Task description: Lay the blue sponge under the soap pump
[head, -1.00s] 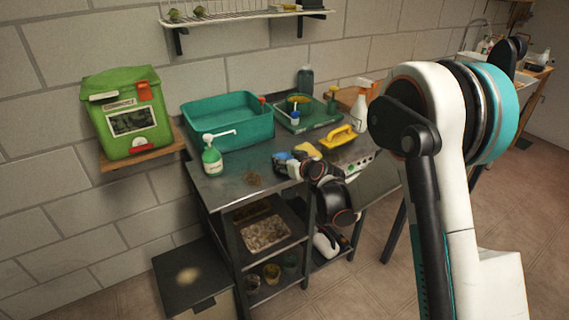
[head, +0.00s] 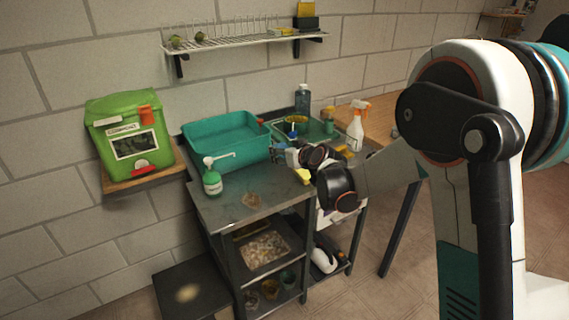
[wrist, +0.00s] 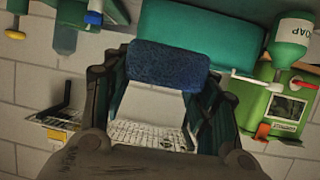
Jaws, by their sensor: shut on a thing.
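My gripper (wrist: 168,72) is shut on the blue sponge (wrist: 168,63), which spans between its two fingers. In the head view the gripper (head: 284,155) is above the metal table, in front of the teal tub, and the sponge is small and partly hidden there. The soap pump (head: 212,181) is a green and white bottle with a white spout, upright on the table's left part. It also shows upside down at the right of the wrist view (wrist: 292,38). The gripper is to the right of the pump, apart from it.
The teal tub (head: 227,140) stands behind the pump. A green tray (head: 318,136), a spray bottle (head: 356,128) and a partly hidden yellow item (head: 302,176) are to the right. A brown patch (head: 251,200) marks the table front. A green compost bin (head: 130,135) stands left.

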